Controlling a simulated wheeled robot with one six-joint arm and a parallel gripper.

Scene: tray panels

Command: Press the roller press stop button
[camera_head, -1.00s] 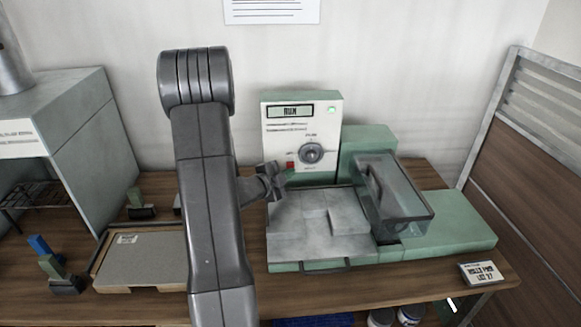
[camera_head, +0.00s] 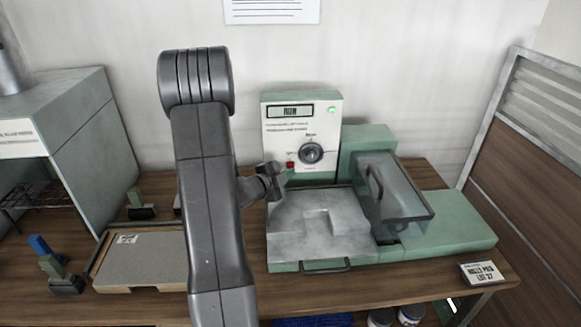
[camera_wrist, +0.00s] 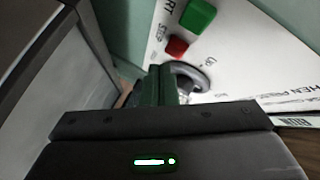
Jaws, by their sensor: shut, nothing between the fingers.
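The roller press (camera_head: 365,139) is a green machine with a white control panel (camera_head: 322,108). A small red button (camera_head: 290,165) sits low on the panel, left of a round dark knob (camera_head: 312,153). In the wrist view the red stop button (camera_wrist: 175,47) lies beside a larger green button (camera_wrist: 198,15), with the knob (camera_wrist: 188,78) below them. My gripper (camera_head: 273,184) is in front of the panel's lower left. In the wrist view its fingers (camera_wrist: 160,72) are together and empty, pointing close to the red button; contact cannot be told.
A clear guard (camera_head: 395,190) stands over the press at right. A grey tray (camera_head: 142,262) and small coloured blocks (camera_head: 47,262) lie at left. My arm hides part of the table.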

